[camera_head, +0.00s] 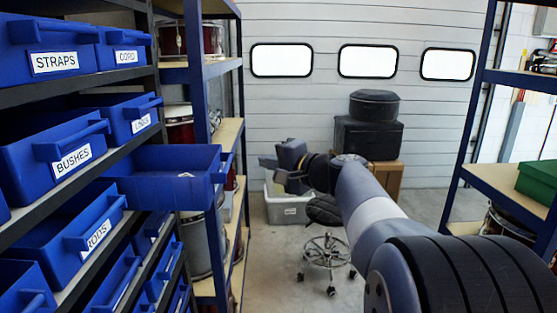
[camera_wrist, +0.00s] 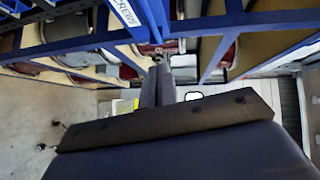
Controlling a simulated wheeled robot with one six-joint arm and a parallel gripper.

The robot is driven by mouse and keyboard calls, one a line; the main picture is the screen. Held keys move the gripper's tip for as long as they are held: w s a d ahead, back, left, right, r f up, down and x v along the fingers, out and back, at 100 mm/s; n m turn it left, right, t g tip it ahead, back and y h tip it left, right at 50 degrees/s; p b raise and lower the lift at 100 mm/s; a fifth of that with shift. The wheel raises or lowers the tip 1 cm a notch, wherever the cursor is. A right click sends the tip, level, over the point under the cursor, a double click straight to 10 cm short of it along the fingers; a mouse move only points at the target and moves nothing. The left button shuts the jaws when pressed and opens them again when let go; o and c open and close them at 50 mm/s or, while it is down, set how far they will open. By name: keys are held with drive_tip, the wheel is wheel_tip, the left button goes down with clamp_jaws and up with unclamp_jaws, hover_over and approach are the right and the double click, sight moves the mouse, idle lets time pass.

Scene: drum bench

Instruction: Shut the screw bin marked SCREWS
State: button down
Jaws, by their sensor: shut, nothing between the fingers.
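A blue bin (camera_head: 165,160) in the left rack is pulled out well past its neighbours in the head view. Its handle (camera_head: 224,166) points right, toward my gripper, and its front label cannot be read there. In the wrist view a white label (camera_wrist: 125,12) reading "CREWS", its first letter cut off, shows on a blue bin front at the top edge. My gripper (camera_head: 268,170) is to the right of the pulled-out bin, with a gap between them in the head view. Its fingers also show in the wrist view (camera_wrist: 158,84), shut and empty, pointing toward the bin side.
Other blue bins, marked STRAPS (camera_head: 54,62), BUSHES (camera_head: 73,161) and RODS (camera_head: 96,235), sit in the rack. A wheeled stool (camera_head: 328,252) and a grey crate (camera_head: 287,207) stand on the floor. A right shelf holds a green box (camera_head: 538,180).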

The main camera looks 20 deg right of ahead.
drive_tip(key=w+a+f+p, duration=0.1)
drive_tip(key=w+a, duration=0.3)
drive_tip(key=a, duration=0.1)
drive_tip(key=shift+w+a+p, duration=0.2)
drive_tip(key=shift+a+p, duration=0.05)
drive_tip(key=shift+p, duration=0.1)
drive_tip(key=shift+f, duration=0.15)
drive_tip(key=w+a, duration=0.2)
drive_tip(key=a, duration=0.4)
drive_tip(key=w+a+b, duration=0.1)
drive_tip(key=a, duration=0.4)
drive_tip(key=w+a+b, duration=0.1)
drive_tip(key=w+a, duration=0.1)
drive_tip(key=a, duration=0.4)
drive_tip(key=shift+w+a, duration=0.3)
drive_tip(key=shift+w, duration=0.05)
drive_tip(key=shift+a, duration=0.1)
